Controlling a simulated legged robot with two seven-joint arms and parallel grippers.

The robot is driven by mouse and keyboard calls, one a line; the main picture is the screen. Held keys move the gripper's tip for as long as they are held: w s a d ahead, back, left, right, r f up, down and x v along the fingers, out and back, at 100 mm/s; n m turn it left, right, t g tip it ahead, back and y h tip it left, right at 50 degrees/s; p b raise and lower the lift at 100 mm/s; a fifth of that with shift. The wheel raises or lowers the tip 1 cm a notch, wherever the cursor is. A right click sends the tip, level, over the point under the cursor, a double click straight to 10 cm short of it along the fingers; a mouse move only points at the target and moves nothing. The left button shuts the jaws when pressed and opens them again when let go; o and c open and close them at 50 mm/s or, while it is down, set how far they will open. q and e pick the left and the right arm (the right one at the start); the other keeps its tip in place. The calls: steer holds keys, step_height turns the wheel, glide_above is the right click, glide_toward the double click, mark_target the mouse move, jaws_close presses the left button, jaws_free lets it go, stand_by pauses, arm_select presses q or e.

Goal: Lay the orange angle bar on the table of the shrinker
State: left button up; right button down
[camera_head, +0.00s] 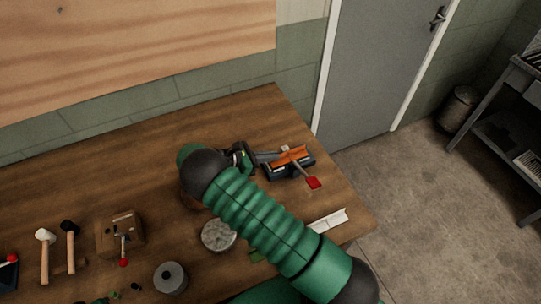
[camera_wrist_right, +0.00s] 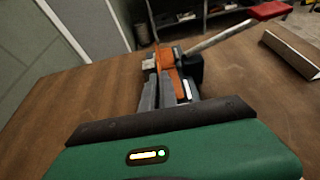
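The orange angle bar (camera_head: 293,156) is at the dark shrinker (camera_head: 290,170), near the right end of the workbench. It lies over the top of the shrinker; whether it rests there or hovers slightly is unclear. The shrinker has a lever with a red handle (camera_head: 313,183). My right gripper (camera_head: 270,156) reaches the left end of the bar. In the right wrist view the gripper fingers (camera_wrist_right: 168,92) close around the near end of the orange bar (camera_wrist_right: 167,62), with the shrinker (camera_wrist_right: 190,68) just beyond. My left gripper is out of view.
The wooden workbench (camera_head: 150,157) carries a white angle piece (camera_head: 328,220), a round grey disc (camera_head: 218,235), a grey cylinder (camera_head: 171,278), a wooden block (camera_head: 119,233) and two mallets (camera_head: 45,255) farther left. The bench's right edge lies close to the shrinker.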

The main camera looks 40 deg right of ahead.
steer(key=shift+f, duration=0.3)
steer(key=c, duration=1.6)
jaws_free()
steer(key=b+v, duration=0.3)
steer(key=v, duration=1.3)
steer(key=shift+w+a+r, duration=0.1)
steer(key=shift+a, duration=0.3)
